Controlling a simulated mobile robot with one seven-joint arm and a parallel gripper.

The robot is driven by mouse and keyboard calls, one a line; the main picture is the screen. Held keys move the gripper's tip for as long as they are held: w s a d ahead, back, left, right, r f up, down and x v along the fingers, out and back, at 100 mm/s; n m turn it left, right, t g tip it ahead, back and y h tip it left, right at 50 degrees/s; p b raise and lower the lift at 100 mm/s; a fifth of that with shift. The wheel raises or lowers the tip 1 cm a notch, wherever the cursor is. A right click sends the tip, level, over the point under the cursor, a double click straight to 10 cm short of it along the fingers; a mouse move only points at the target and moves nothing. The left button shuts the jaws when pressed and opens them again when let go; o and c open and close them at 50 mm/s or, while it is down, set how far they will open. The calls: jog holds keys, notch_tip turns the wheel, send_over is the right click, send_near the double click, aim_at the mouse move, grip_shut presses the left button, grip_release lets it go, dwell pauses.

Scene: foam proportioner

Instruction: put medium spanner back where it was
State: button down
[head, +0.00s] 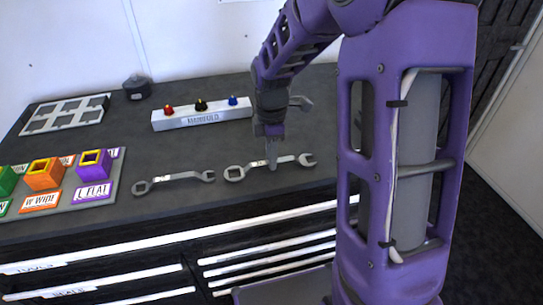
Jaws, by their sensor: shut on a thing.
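Two grey metal spanners show at the front of the dark bench top. My gripper (271,164) points down and is shut on the middle of the right spanner (240,172), whose open jaw points right. The left spanner (173,179) lies flat and apart from it, and looks slightly shorter. I cannot read a size on either, nor tell whether the held one touches the bench. A grey hooked shape (300,103) shows beside my wrist; I cannot tell what it is.
A white manifold block (201,119) with red, black and blue fittings stands behind. Drawers (270,262) lie below the front edge. My arm hides the right bench.

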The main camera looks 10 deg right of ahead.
jog(key=shift+f, duration=0.2)
jog(key=c, duration=0.8)
grip_release()
jog(key=shift+o, duration=0.2)
jog(key=shift+r, duration=0.1)
notch_tip(320, 180, up, 12)
jog(key=p, duration=0.1)
jog(key=shift+r, duration=0.15)
